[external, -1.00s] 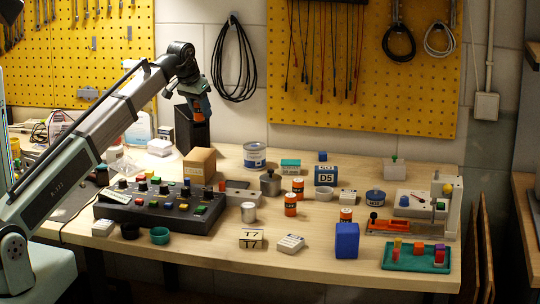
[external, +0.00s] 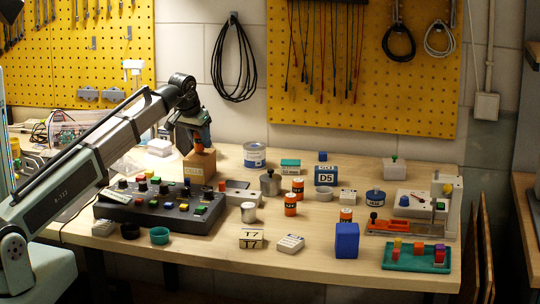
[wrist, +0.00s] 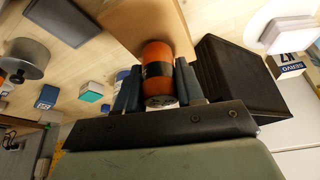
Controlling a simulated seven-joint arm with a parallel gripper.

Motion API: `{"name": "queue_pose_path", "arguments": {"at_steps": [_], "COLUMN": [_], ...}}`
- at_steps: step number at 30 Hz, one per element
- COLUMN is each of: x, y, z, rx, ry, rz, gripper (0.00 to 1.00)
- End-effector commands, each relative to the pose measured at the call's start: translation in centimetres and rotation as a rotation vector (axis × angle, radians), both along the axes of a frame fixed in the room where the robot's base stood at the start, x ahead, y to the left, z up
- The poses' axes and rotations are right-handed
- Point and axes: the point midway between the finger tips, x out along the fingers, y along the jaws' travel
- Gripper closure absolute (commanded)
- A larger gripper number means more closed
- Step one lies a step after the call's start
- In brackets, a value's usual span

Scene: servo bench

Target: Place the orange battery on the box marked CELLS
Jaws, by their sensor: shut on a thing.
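My gripper (external: 199,141) is shut on an orange battery (wrist: 157,65) with a dark band, held upright between both fingers. The brown cardboard box (external: 199,168) stands behind the control panel, with faint lettering on its front that is too small to read surely. The battery is right at the box's top in the external view. In the wrist view the brown box (wrist: 128,22) lies just beyond the battery's far end. I cannot tell whether the battery touches it.
A dark block (wrist: 240,80) stands close beside the box. The black control panel (external: 140,212) with knobs is in front. Other orange batteries (external: 290,204) stand to the right, among a can (external: 254,156), a D5 box (external: 326,175) and a blue block (external: 347,240).

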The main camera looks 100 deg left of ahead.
Motion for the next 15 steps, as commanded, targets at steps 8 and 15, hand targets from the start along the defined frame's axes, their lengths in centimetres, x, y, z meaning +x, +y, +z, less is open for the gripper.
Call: {"name": "queue_pose_path", "arguments": {"at_steps": [8,15], "x": [0.00,0.00], "y": [0.01,-0.02], "z": [-1.10,-1.45], "rx": [0.001,0.000], "ry": [0.000,0.000], "rz": [0.000,0.000], "gripper": [0.97,0.97]}}
